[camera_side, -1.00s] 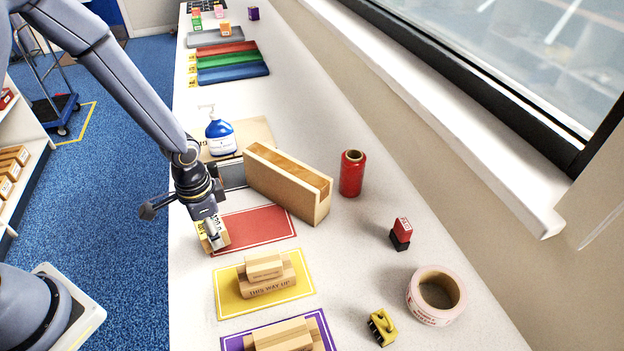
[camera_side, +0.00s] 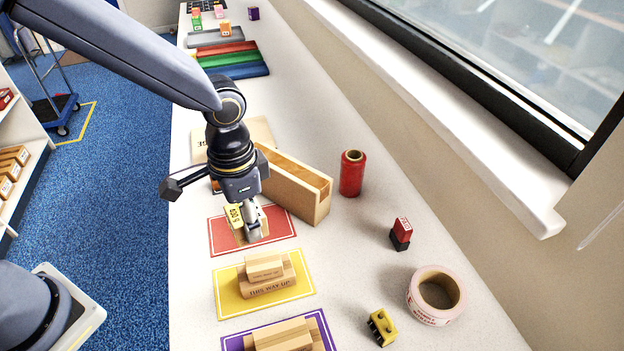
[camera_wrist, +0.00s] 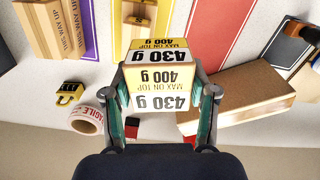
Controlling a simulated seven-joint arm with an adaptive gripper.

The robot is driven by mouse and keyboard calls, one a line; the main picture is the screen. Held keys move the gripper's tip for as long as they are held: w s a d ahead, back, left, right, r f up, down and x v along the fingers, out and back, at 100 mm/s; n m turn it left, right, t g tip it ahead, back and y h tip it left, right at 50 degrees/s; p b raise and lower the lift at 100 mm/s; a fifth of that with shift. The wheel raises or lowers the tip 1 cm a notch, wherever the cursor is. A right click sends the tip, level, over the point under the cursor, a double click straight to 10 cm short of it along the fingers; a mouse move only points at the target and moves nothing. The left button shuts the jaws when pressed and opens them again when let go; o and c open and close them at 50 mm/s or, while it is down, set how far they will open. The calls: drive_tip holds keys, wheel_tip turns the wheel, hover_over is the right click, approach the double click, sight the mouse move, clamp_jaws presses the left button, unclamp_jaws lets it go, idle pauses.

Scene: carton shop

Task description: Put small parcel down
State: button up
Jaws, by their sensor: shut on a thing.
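The small parcel is a tan box with a yellow-and-white label reading 430 g and 400 g. It shows in the side view (camera_side: 235,217) and, larger, in the wrist view (camera_wrist: 160,75). My gripper (camera_side: 248,228) is shut on it, with one finger at each side in the wrist view (camera_wrist: 165,98). The parcel is over the red mat (camera_side: 282,224) with its white border. I cannot tell whether its underside touches the mat. My gripper hides part of the parcel in the side view.
A long open-topped tan carton (camera_side: 310,203) stands close behind the red mat. The yellow mat (camera_side: 228,300) in front bears stacked wooden blocks (camera_side: 268,283). A red roll (camera_side: 352,174), a stamp (camera_side: 401,232) and a tape roll (camera_side: 435,297) stand to the right.

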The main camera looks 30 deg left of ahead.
drive_tip(key=s+d+m, duration=0.2)
drive_tip(key=s+d, duration=0.1)
drive_tip(key=d, duration=0.4)
hover_over(342, 269)
wheel_tip(342, 269, down, 9)
drive_tip(key=shift+s+a+f, duration=0.1)
drive_tip(key=shift+s, duration=0.05)
drive_tip(key=shift+f, duration=1.65)
drive_tip(key=o, duration=1.6)
drive_tip(key=shift+f, duration=0.15)
drive_tip(key=shift+c, duration=0.2)
